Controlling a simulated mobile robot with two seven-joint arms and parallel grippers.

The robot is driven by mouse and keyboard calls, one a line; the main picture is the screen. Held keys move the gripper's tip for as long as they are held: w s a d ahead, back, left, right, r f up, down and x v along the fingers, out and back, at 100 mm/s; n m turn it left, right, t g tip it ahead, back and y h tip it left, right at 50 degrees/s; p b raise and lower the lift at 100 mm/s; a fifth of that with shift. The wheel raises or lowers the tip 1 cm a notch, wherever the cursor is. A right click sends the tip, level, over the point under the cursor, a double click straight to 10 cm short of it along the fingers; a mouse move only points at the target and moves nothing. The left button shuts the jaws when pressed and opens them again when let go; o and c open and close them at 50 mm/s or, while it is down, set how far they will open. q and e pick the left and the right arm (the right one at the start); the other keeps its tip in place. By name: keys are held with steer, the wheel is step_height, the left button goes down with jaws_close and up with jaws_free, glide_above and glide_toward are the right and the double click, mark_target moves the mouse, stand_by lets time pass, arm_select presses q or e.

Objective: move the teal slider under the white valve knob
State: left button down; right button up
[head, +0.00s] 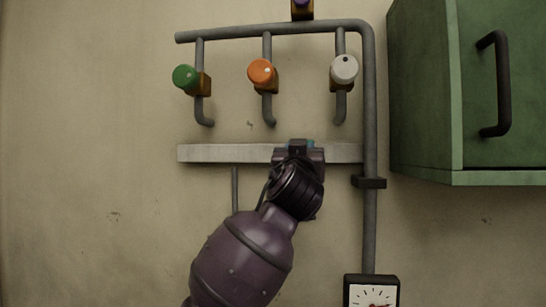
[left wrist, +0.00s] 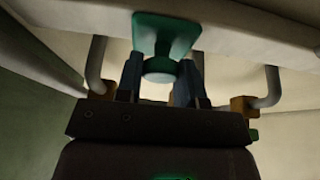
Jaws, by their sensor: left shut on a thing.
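The teal slider (left wrist: 166,36) sits on the pale rail (head: 220,153). In the left wrist view my left gripper (left wrist: 160,78) is shut on the slider's round handle, one finger on each side. In the head view my left gripper (head: 298,152) is at the rail and hides most of the slider; only a sliver of teal shows behind it. My right gripper is not in view.
A green knob (head: 184,77) is at the left on the grey pipework. A vertical pipe (head: 369,225) with a dark clamp (head: 368,182) passes the rail's right end. A green cabinet (head: 425,100) is at the right and a gauge (head: 371,291) is below.

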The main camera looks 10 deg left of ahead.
arm_select(q)
steer(key=d, duration=0.7)
steer(key=shift+s+d+f+b, duration=0.1)
steer(key=shift+s+d+b, duration=0.05)
steer(key=shift+d+b, duration=0.2)
steer(key=shift+d, duration=0.55)
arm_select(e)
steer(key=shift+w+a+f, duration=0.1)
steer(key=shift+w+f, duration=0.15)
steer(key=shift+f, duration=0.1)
arm_select(q)
steer(key=c, duration=0.8)
jaws_free()
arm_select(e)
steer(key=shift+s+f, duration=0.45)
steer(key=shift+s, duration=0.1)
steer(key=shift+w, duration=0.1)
